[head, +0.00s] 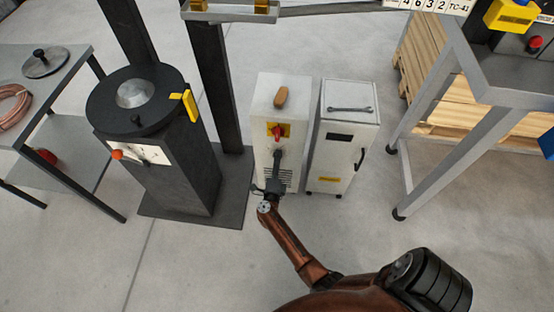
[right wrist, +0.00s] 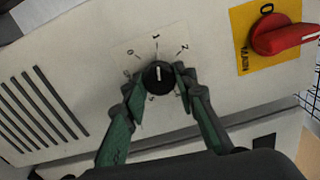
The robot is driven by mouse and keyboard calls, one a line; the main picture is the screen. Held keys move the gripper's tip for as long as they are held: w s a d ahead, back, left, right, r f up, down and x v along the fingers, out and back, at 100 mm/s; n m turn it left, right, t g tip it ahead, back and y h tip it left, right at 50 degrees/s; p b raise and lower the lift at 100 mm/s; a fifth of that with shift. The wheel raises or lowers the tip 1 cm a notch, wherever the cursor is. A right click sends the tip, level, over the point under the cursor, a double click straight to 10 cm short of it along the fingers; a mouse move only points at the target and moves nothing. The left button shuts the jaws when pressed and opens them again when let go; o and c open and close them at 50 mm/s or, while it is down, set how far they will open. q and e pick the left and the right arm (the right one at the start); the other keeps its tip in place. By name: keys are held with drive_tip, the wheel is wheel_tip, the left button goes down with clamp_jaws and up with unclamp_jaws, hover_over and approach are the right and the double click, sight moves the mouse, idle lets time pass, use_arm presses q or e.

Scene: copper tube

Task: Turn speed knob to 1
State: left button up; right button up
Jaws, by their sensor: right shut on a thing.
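The speed knob (right wrist: 159,76) is a round black dial with a white pointer line, on a small white scale plate on the front of the pale cabinet (head: 264,92). In the right wrist view the line points up, at about the mark 1. The marks 0 and 2 show on either side, and a lower mark is partly hidden. My right gripper (right wrist: 158,80) is shut on the knob, with a green-and-grey finger on each side. In the head view my right gripper (head: 273,186) is at the cabinet front and hides the knob. My left gripper is out of view.
A red main switch on a yellow plate (right wrist: 247,50) sits near the knob. A second pale cabinet (head: 344,135) with a wrench on top stands right beside. A dark machine (head: 185,170) is at left and a grey-framed table (head: 460,130) at right. Open floor lies in front.

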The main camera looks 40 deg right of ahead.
drive_tip(key=shift+f, duration=0.1)
drive_tip(key=o, duration=1.1)
drive_tip(key=shift+o, duration=0.3)
